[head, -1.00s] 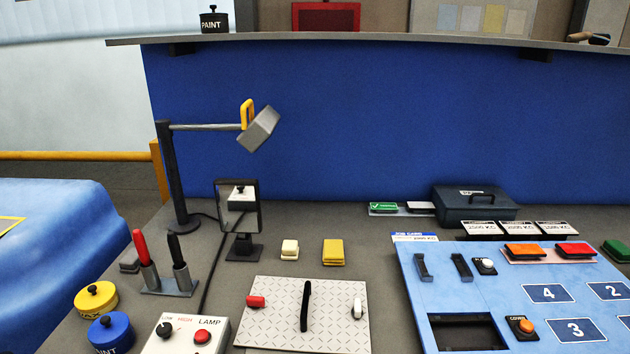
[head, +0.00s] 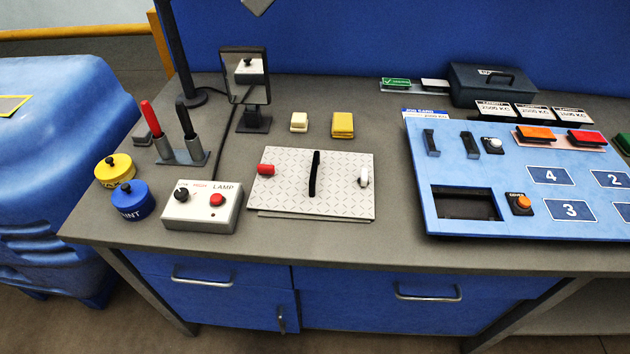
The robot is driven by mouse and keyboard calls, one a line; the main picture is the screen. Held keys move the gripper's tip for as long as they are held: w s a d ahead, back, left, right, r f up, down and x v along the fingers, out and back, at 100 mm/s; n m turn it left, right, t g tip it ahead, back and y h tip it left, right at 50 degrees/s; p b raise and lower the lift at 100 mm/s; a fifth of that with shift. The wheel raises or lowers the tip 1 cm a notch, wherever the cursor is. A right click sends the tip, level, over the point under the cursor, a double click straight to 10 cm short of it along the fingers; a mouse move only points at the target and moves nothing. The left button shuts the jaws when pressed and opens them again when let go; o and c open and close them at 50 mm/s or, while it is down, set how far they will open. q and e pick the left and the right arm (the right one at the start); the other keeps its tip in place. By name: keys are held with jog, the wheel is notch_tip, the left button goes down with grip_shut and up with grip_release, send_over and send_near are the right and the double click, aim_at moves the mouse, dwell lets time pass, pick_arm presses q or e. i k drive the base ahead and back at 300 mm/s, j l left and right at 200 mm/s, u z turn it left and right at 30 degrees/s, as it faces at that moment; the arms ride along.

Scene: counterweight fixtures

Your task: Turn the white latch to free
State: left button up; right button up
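The white latch (head: 364,177) sits near the right edge of a grey diamond-tread plate (head: 285,200) on the workbench. It looks like a small upright white tab; its exact turn is too small to tell. A red latch (head: 266,169) sits near the plate's left edge. A black handle (head: 315,173) stands across the plate's middle, between the two latches. Neither of my grippers is in the head view.
A lamp control box (head: 202,206) stands left of the plate, and a blue numbered panel (head: 470,215) stands to its right. A mirror (head: 245,78), a white block (head: 299,122) and a yellow block (head: 343,124) are behind it. The bench front before the plate is clear.

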aim_at(362, 181)
jog(key=k+l, duration=0.1)
jog(key=l, duration=0.35)
jog(key=k+l, duration=0.1)
jog(key=l, duration=0.35)
jog(key=k+l, duration=0.1)
jog(key=l, duration=0.35)
